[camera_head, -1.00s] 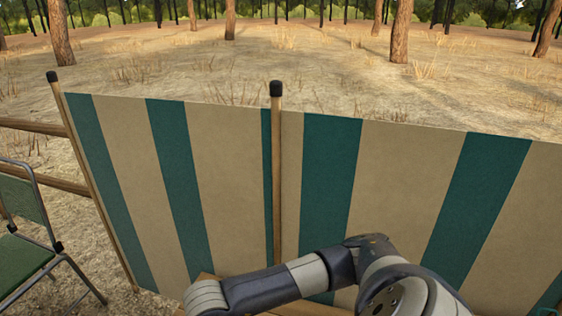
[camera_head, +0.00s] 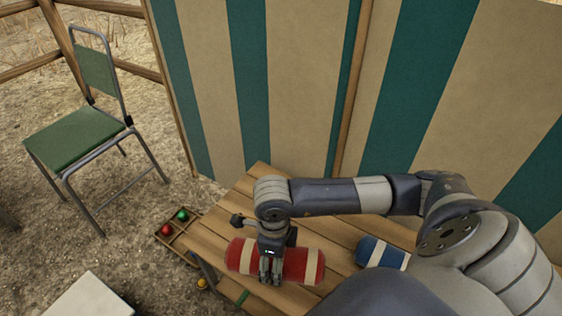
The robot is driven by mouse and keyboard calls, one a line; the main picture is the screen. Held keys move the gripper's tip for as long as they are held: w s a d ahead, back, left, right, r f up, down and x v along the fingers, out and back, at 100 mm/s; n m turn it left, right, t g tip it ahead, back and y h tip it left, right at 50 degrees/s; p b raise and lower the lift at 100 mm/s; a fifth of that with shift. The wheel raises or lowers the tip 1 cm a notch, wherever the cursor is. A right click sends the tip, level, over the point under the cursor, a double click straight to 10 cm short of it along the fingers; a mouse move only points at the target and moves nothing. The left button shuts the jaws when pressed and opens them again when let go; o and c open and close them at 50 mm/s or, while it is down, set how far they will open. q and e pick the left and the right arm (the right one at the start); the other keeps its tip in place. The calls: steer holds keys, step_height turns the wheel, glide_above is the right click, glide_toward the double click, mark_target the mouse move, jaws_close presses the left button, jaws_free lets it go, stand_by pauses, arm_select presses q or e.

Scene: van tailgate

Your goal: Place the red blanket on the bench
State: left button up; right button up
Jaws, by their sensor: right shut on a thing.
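The red blanket (camera_head: 303,264) is a rolled red bundle with cream bands. It lies along the slatted wooden bench (camera_head: 212,236), near the bench's left end. My right gripper (camera_head: 270,278) comes down from above and is shut on the roll, left of its middle. The fingers hide part of the roll. I cannot tell whether the roll rests fully on the slats. My left gripper is not in view.
A blue rolled blanket (camera_head: 381,252) lies on the bench to the right, partly behind my arm. A wooden tray (camera_head: 176,236) with coloured balls is on the ground left of the bench. A green folding chair (camera_head: 75,138) stands farther left. A striped windbreak (camera_head: 300,90) stands behind.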

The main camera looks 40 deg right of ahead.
steer(key=w, duration=0.3)
steer(key=w+d+b, duration=0.1)
steer(key=w, duration=0.3)
steer(key=w+f, duration=0.1)
steer(key=w, duration=0.3)
steer(key=shift+w+d+b, duration=0.1)
steer(key=shift+d+b, duration=0.1)
steer(key=shift+b, duration=0.1)
steer(key=w, duration=0.4)
steer(key=shift+d+f+b, duration=0.25)
steer(key=shift+d+b, duration=0.05)
steer(key=shift+w, duration=0.3)
step_height(320, 180, down, 3)
steer(key=shift+f+b, duration=0.2)
steer(key=shift+b, duration=0.35)
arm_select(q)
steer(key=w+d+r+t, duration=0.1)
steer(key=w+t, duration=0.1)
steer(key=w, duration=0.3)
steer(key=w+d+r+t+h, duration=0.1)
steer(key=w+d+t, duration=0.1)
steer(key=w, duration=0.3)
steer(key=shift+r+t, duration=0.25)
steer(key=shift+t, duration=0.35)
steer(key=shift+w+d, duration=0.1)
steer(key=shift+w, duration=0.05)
